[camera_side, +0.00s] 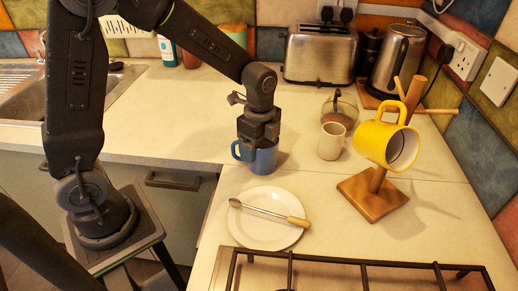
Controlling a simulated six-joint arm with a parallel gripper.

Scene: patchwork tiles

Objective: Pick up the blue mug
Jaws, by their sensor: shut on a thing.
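The blue mug (264,160) stands upright on the worktop, behind the white plate. My gripper (258,143) points down over the mug and is shut on its upper part. The mug's handle shows at its left side. The gripper hides most of the mug's rim, and the fingertips are hard to make out.
A white plate (255,234) with a wooden-handled utensil (270,212) lies in front. To the right are a cream cup (331,141), a glass vessel (341,108) and a wooden mug tree (372,194) with a yellow mug (387,141). A toaster (320,55) and kettle (398,62) stand behind.

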